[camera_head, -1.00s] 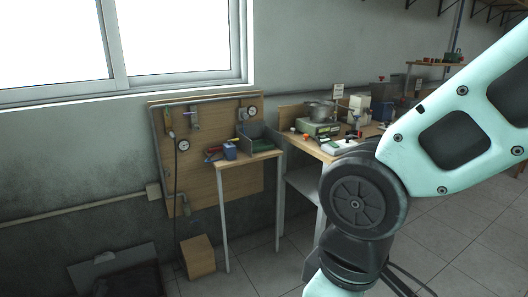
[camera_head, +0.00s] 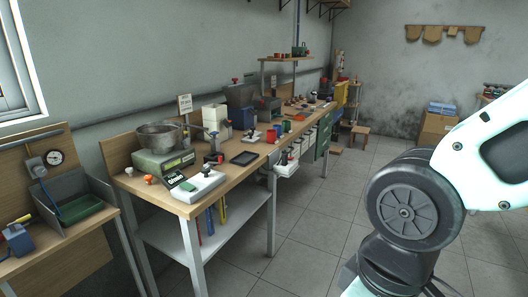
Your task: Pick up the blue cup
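Part of my arm fills the right side of the view. My gripper is out of view, so its state does not show.
The bench holds a scale with a metal bowl (camera_head: 158,133), a white device (camera_head: 198,186) and a black tray (camera_head: 244,158). A smaller table with a grey bin (camera_head: 50,222) stands left. Tiled floor (camera_head: 315,215) is clear in front. Boxes (camera_head: 436,128) stand at the back right.

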